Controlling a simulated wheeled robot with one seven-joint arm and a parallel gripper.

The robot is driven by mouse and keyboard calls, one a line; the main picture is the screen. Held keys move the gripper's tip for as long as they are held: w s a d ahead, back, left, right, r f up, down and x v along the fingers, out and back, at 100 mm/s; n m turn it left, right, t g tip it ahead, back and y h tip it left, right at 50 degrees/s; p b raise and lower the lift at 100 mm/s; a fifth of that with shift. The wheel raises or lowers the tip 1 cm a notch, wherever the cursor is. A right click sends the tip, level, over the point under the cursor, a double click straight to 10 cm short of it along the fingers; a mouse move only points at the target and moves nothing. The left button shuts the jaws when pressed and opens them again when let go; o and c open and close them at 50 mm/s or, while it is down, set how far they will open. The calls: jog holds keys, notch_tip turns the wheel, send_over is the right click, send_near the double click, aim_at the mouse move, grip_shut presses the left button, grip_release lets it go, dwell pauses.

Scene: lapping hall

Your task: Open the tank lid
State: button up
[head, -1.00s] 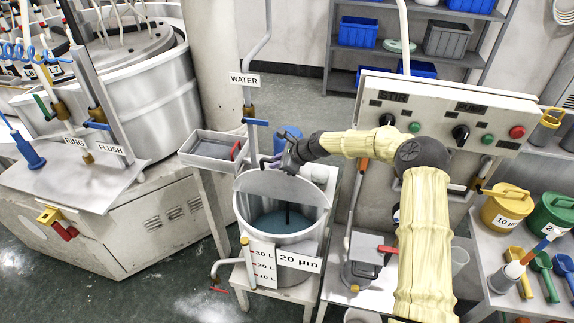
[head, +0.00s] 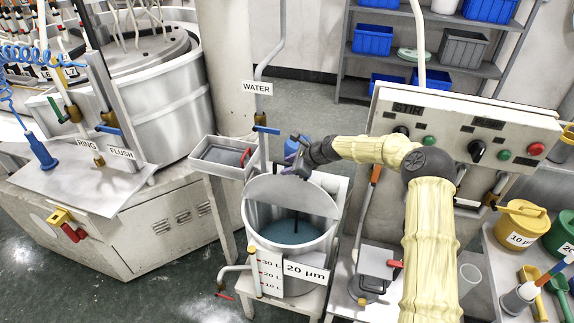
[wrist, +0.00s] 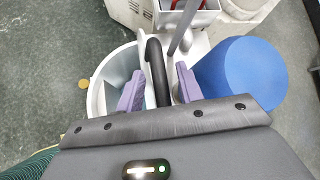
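The tank (head: 262,226) is a pale grey bucket-like vessel marked 20 µm, with blue-grey liquid inside. Its lid (head: 290,193) is a light grey half-disc over the back part of the mouth; the front part is uncovered. I cannot tell whether the lid is raised a little. My gripper (head: 297,160) is at the lid's back edge. In the wrist view, a dark curved handle (wrist: 156,75) stands between the two purple fingers of my gripper (wrist: 160,85). The fingers are apart, with narrow gaps beside the handle. The handle is mostly hidden in the head view.
A blue drum (wrist: 240,75) stands close to the right finger. The WATER pipe (head: 260,100) and a grey tray (head: 222,155) are left of my gripper. A control panel (head: 463,125) stands to the right. Open floor (head: 190,280) lies at front left.

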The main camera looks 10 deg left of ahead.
jog(key=shift+d, duration=0.3)
jog(key=shift+s+a+r, duration=0.1)
jog(key=shift+s+r, duration=0.05)
jog(key=shift+r, duration=0.2)
jog(key=b+v, duration=0.5)
jog(key=v, duration=1.2)
jog(key=shift+d+f, duration=0.15)
jog(key=shift+d, duration=0.1)
